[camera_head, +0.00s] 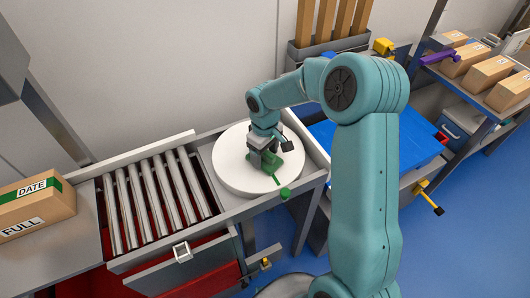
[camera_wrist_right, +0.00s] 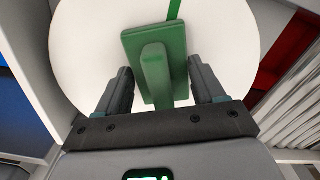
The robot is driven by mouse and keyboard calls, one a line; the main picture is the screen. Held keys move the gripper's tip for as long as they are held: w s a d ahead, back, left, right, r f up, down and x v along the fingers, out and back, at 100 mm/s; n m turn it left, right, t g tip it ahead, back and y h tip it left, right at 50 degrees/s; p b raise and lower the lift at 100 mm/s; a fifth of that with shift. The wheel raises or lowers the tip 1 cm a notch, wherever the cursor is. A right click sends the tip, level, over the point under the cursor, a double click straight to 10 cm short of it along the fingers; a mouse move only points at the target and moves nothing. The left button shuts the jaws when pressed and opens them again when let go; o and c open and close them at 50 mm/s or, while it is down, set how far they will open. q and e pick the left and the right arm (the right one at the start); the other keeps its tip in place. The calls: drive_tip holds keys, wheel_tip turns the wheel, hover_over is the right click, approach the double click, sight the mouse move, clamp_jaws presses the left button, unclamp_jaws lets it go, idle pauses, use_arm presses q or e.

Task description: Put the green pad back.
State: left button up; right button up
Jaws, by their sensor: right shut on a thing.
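The green pad (camera_head: 268,168) is at the round white turntable (camera_head: 232,170), and my right gripper (camera_head: 266,150) is over it. In the right wrist view the pad (camera_wrist_right: 132,45) is a flat green plate with a raised green block as its handle (camera_wrist_right: 155,65). The fingers of my right gripper (camera_wrist_right: 163,88) are on either side of this block, shut on the pad. I cannot tell whether the pad touches the turntable. A green strip (camera_wrist_right: 175,8) shows beyond the pad. A green knob (camera_head: 285,193) shows near the turntable's front edge. My left gripper is not in view.
A roller conveyor (camera_head: 155,200) lies left of the turntable, with a "FULL" carton (camera_head: 35,208) beyond it. A blue surface (camera_head: 420,155) is to the right, partly behind my arm. Cartons (camera_head: 487,72) stand on a rack at the far right. Blue floor shows at right.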

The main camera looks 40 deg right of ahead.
drive_tip(key=o, duration=0.9)
drive_tip(key=shift+w+f, duration=0.1)
drive_tip(key=shift+f, duration=0.05)
drive_tip(key=shift+o, duration=0.2)
wheel_tip(320, 180, up, 12)
drive_tip(key=shift+r, duration=0.2)
drive_tip(key=shift+f, duration=0.1)
